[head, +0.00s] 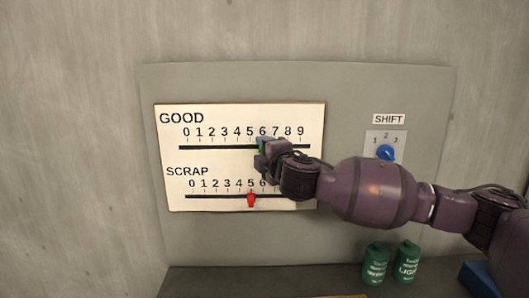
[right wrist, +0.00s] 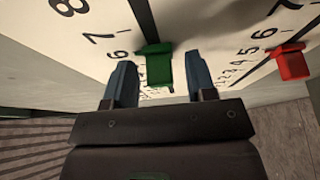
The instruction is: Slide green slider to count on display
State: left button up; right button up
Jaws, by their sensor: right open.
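The green slider (right wrist: 158,66) sits on the black track of the GOOD scale, close to the 6. In the head view only a small part of it (head: 260,147) shows beside my right gripper (head: 266,151). In the right wrist view, my right gripper (right wrist: 160,62) is open, with one blue finger on each side of the slider and gaps between them. The white scale panel (head: 230,160) is fixed on a grey wall board. No count display can be made out. My left gripper is not in view.
The red slider (head: 251,199) is near 5 on the SCRAP scale, below the GOOD track. A blue SHIFT knob (head: 386,153) is to the right. Two green canisters (head: 376,264) (head: 407,261) stand on the ledge below my right arm. The board's left side is clear.

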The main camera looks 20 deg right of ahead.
jog(key=c, duration=0.9)
grip_shut()
jog(key=s+d+p, duration=0.1)
jog(key=d, duration=0.5)
jog(key=shift+s, duration=0.4)
jog(key=o, duration=0.9)
grip_release()
jog(key=shift+s, duration=0.1)
